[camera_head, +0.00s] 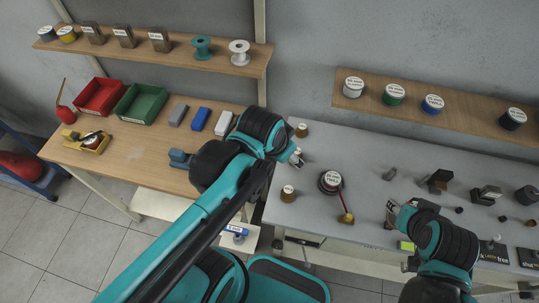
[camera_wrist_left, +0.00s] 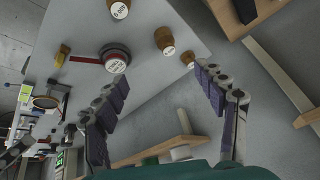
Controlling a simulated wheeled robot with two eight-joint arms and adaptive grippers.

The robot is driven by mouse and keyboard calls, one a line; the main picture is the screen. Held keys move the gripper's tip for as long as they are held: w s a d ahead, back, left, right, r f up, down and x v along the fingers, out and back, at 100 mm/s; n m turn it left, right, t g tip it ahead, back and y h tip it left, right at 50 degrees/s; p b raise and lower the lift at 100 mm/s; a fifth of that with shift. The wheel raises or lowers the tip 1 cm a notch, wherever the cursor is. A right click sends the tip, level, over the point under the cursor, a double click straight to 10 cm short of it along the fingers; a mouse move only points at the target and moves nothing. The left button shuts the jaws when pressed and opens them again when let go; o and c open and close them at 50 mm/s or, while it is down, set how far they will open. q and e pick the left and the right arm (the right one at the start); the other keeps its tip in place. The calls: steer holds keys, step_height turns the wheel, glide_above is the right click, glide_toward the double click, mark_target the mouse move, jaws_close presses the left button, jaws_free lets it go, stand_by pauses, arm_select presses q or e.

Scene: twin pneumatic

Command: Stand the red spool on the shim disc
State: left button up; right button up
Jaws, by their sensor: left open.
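I cannot pick out a red spool or a shim disc with certainty. A round dark piece with a red band and white label (camera_head: 331,181) lies on the grey table, a red strip running from it to a small yellow piece; it also shows in the left wrist view (camera_wrist_left: 115,57). My left gripper (camera_head: 297,158) is over the grey table's left part. In the left wrist view its two fingers (camera_wrist_left: 160,76) stand wide apart, with nothing between them. My right gripper (camera_head: 393,210) is low over the table's front; its finger opening is unclear.
Brown labelled pieces stand on the grey table, one near the front (camera_head: 287,193) and one behind (camera_head: 301,130). The left shelf holds a teal spool (camera_head: 202,48) and a white spool (camera_head: 239,53). Dark metal parts (camera_head: 437,181) stand at right. Red (camera_head: 99,97) and green bins sit left.

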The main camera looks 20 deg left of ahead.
arm_select(q)
steer(key=s+a+n+t, duration=0.1)
steer(key=n, duration=0.1)
steer(key=s+a+n, duration=0.2)
steer(key=shift+a+f+t, duration=0.1)
steer(key=shift+f+t, duration=0.3)
steer(key=shift+f, duration=0.1)
step_height(320, 180, down, 6)
steer(key=b, duration=0.6)
